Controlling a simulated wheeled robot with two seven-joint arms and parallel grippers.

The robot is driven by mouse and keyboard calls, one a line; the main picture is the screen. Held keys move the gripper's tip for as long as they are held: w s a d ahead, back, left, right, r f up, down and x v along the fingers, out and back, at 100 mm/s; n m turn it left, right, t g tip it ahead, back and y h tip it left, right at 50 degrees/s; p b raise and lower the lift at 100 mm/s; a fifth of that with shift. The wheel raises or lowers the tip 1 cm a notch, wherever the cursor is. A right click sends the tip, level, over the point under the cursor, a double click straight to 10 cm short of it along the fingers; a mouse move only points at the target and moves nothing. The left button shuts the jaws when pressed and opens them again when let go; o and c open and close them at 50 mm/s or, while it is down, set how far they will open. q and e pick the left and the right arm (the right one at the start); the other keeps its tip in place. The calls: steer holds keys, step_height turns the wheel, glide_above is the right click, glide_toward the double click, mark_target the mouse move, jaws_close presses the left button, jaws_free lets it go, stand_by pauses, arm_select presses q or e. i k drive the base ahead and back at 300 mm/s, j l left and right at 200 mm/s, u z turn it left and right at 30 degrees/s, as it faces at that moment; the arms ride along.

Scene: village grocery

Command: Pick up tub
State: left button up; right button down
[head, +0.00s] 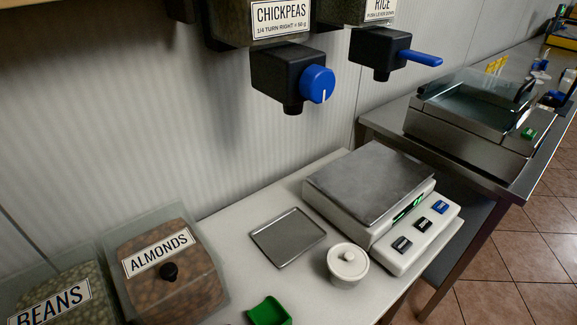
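A small white tub (347,268) with a knobbed lid stands upright on the pale counter, close to the counter's front edge. It is just left of the scale's button panel and in front of a small grey metal tray. Its lid looks closed, and its contents are hidden. Neither of my grippers shows in the head view.
A scale (368,183) with a metal plate stands behind the tub. A flat metal tray (289,238), green scoop (270,311), almond bin (168,275) and beans bin (58,294) are nearby. Chickpeas (292,77) and rice (382,54) dispensers hang above.

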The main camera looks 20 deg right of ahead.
mark_target(341, 284)
steer(key=k+l+z, duration=0.1)
steer(key=z, duration=0.25)
steer(key=l+z, duration=0.2)
steer(key=z, duration=0.15)
steer(key=k, duration=0.05)
